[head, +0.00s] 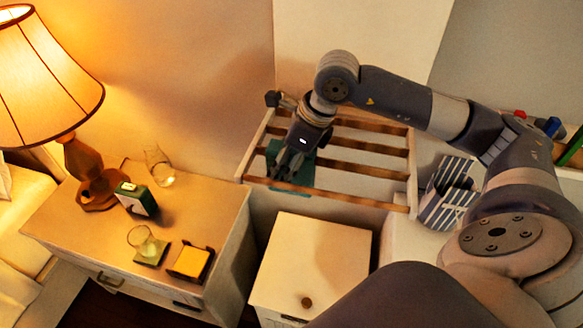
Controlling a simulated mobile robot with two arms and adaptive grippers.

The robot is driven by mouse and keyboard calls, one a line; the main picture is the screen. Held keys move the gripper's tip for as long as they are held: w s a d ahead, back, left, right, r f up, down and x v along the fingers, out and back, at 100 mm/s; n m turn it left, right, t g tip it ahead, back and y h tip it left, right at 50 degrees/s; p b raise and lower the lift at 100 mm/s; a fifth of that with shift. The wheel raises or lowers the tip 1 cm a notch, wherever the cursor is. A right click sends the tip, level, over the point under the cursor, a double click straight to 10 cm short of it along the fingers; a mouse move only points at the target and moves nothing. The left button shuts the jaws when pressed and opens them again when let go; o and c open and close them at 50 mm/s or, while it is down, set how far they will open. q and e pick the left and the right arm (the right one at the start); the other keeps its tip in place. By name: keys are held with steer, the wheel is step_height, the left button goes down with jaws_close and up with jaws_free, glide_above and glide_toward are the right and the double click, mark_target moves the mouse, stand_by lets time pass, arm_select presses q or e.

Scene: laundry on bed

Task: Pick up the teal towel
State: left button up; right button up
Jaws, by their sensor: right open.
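The teal towel (305,172) is at the front left part of a wooden slatted rack (364,160). It is dark green-blue, and much of it is hidden behind my right gripper. My right gripper (288,168) reaches down from above, with its fingers in front of the towel. It is open. I cannot tell whether the fingers touch the towel or whether cloth lies between them. My left gripper is not in view.
A nightstand (85,222) at left holds a lit lamp (45,75), glasses, a green-and-white box (137,200) and a yellow item (190,262). A white cabinet (318,258) stands below the rack. A striped container (450,195) is right of the rack.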

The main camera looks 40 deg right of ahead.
steer(key=shift+c, duration=0.5)
steer(key=c, duration=1.1)
steer(key=shift+o, duration=0.2)
steer(key=shift+r+p, duration=0.3)
steer(key=shift+p, duration=0.3)
steer(key=shift+w+r, duration=0.1)
steer(key=shift+r, duration=0.15)
step_height(320, 180, up, 17)
steer(key=b, duration=0.2)
steer(key=shift+r, duration=0.2)
